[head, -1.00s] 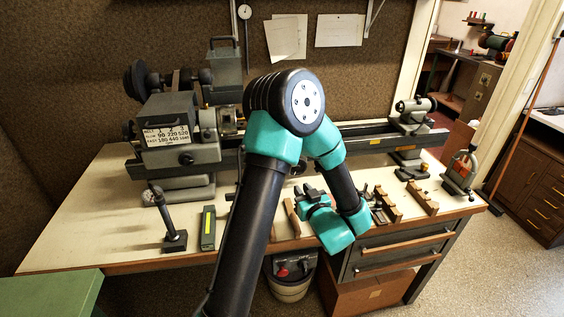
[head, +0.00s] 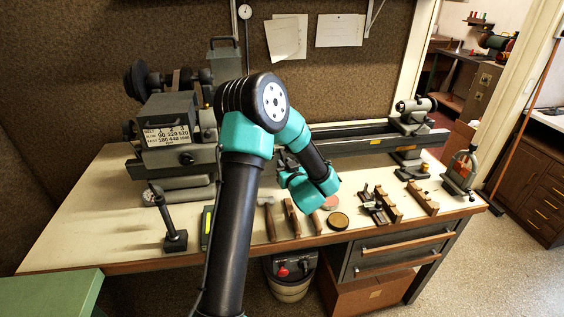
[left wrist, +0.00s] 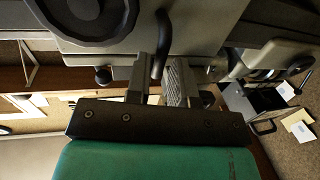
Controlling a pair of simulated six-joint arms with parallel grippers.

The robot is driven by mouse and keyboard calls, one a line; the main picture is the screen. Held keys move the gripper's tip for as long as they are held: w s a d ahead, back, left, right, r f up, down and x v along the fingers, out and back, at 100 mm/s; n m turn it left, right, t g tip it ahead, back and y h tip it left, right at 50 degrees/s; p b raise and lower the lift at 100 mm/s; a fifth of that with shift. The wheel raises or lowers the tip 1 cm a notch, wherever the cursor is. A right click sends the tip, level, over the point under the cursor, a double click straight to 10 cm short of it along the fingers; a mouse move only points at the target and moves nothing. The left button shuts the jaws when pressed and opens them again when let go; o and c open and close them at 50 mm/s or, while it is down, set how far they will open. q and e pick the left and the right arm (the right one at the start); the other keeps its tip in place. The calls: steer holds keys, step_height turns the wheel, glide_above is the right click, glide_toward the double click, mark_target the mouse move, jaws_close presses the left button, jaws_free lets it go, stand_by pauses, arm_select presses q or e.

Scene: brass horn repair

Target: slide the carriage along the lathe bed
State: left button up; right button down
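The dark lathe bed (head: 365,142) runs left to right along the back of the bench. In the head view, my left gripper (head: 281,160) is at the bed's front, near its middle, and my own arm hides much of the carriage there. In the left wrist view, the grey carriage (left wrist: 205,25) fills the top, with a dark round handwheel at its left. A dark curved handle (left wrist: 160,45) hangs from it. My left gripper (left wrist: 158,75) has its two fingers apart, one on each side of this handle; firm contact does not show. My right gripper is not in view.
The headstock (head: 172,135) stands left and the tailstock (head: 413,115) right on the bed. A lever on a stand (head: 172,220) is at the left.

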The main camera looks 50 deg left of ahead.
arm_select(q)
steer(key=shift+x, duration=1.35)
steer(key=shift+c, duration=0.3)
jaws_close()
